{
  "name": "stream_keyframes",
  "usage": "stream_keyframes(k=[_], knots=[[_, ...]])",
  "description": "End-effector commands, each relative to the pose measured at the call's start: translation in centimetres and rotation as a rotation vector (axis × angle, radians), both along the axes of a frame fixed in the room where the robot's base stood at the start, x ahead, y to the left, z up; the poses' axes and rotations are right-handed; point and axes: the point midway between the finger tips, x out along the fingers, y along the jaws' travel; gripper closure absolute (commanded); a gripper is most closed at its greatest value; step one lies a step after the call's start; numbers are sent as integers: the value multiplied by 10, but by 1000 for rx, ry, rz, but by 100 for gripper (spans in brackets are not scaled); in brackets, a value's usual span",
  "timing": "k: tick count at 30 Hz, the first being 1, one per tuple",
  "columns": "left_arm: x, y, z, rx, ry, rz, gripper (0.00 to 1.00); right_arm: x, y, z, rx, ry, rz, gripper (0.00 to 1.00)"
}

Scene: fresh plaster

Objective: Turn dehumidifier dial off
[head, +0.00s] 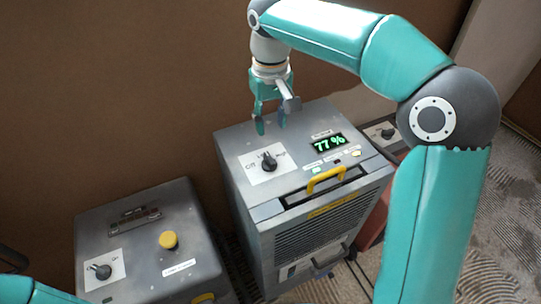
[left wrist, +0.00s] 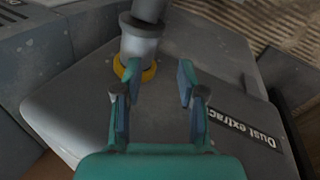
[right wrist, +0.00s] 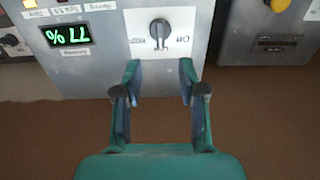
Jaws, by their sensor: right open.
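The dehumidifier (head: 238,185) is a grey metal box with a green 77 % display (head: 328,143) and a yellow handle. Its black dial (head: 269,162) sits on a white plate marked Off at the left, and its knob points roughly at the middle mark. My right gripper (head: 271,121) is open and empty above the back edge of the box, behind the dial. In the right wrist view the dial (right wrist: 160,29) lies just beyond the open fingertips, not touched. My left gripper (left wrist: 158,72) is open and empty over a grey dust extractor lid (left wrist: 215,60).
A lower grey box (head: 140,235) on the left has its own dial (head: 102,270) and a yellow button (head: 168,240). Another dial (head: 386,132) is to the right of the dehumidifier. A brown wall (head: 110,90) stands close behind. A hose fitting (left wrist: 137,45) rises near my left gripper.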

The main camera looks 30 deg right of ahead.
Motion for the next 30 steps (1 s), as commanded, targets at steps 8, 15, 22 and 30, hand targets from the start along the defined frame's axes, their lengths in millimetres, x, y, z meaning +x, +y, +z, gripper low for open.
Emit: stream_keyframes(k=[8,15,22,30], knots=[[0,0,-4,0,-1,0,60,-1,-1,-63,-1,7,-1,59],[0,0,-4,0,-1,0,60,-1,-1,-106,0,6,-2,59],[0,0,-3,0,-1,0,60,0,0,-125,0,3,-1,59],[0,0,-4,0,-1,0,60,0,0,-128,0,1,-1,59]])
